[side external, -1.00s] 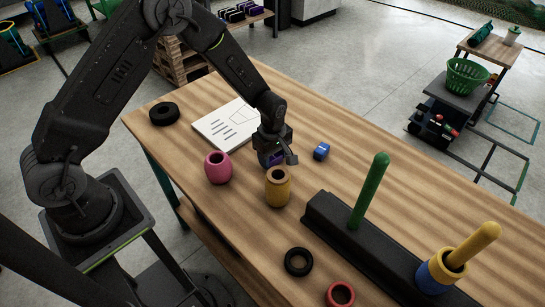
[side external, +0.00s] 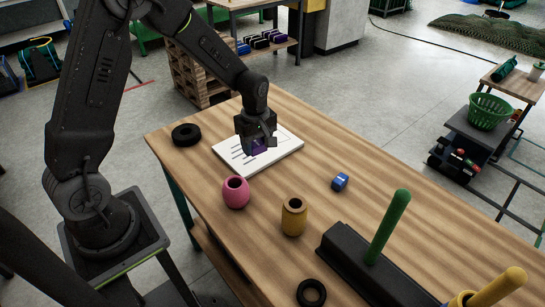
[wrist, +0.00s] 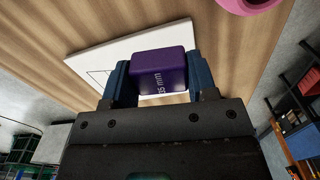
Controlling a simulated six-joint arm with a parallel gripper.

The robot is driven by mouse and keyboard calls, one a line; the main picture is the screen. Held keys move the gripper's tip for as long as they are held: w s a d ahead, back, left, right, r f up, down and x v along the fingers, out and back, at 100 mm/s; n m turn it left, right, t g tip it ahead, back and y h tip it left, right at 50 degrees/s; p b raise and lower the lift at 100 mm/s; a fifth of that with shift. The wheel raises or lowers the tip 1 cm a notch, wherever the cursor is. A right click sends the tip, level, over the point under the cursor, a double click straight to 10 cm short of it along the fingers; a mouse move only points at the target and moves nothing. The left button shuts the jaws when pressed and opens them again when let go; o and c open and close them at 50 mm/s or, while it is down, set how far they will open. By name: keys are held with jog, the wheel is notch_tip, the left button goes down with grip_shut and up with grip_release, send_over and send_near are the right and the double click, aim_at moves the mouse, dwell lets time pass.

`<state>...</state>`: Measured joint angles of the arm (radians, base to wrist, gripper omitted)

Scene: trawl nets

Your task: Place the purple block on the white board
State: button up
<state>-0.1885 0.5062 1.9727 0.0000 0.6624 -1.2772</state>
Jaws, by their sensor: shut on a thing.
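The purple block (wrist: 162,72) sits between the two fingers of my gripper (wrist: 160,80) in the wrist view, with "35 mm" marked on its face. In the side view my gripper (side external: 257,143) is shut on the purple block (side external: 258,147) over the white board (side external: 286,151). The board lies flat on the table and has printed lines on it. It also shows behind the block in the wrist view (wrist: 95,58). I cannot tell whether the block touches the board.
On the wooden table (side external: 385,185) stand a pink vase-shaped piece (side external: 236,193), a yellow one (side external: 294,217) and a blue block (side external: 340,182). A black ring (side external: 186,135) lies left of the board. A black base (side external: 350,262) with a green peg (side external: 388,228) stands at the front right.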

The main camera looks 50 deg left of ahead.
jog(key=a+r+n, duration=0.1)
jog(key=a+r, duration=0.2)
jog(key=a, duration=1.5)
jog(key=w+d+f, duration=0.3)
jog(key=w+d, duration=0.1)
jog(key=w+d+f, duration=0.3)
jog(key=w+f, duration=0.1)
jog(key=shift+d+f, duration=0.2)
jog(key=shift+d, duration=0.15)
jog(key=shift+f, duration=2)
jog(key=o, duration=0.9)
jog(key=shift+f, duration=0.15)
